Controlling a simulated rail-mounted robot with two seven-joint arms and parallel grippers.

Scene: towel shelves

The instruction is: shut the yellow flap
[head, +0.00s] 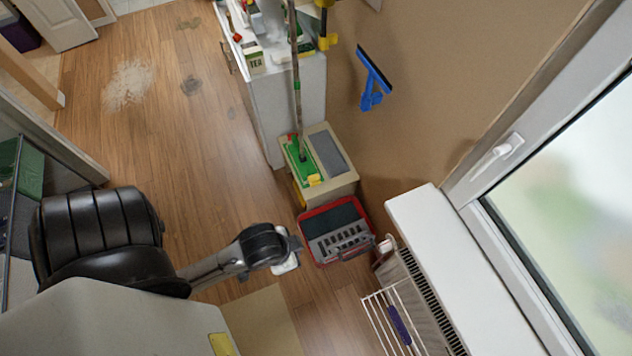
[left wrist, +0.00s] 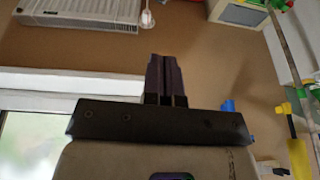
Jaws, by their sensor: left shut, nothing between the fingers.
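A narrow yellow strip (head: 298,194) shows low on the left side of the beige box (head: 346,187), in the middle of the head view. It may be the yellow flap; I cannot tell how far open it stands. My left arm reaches in from the left and ends left of the red toolbox, short of the beige box; its fingertips are hidden there. In the left wrist view my left gripper (left wrist: 167,60) has its dark fingers together and empty, with bare brown wall behind them. My right gripper is not in view.
A green mop (head: 301,150) stands on the beige box, its handle rising past a white cabinet (head: 286,100). A red toolbox (head: 308,218) lies in front of the box. A white rack (head: 378,315) and radiator (head: 432,300) stand right.

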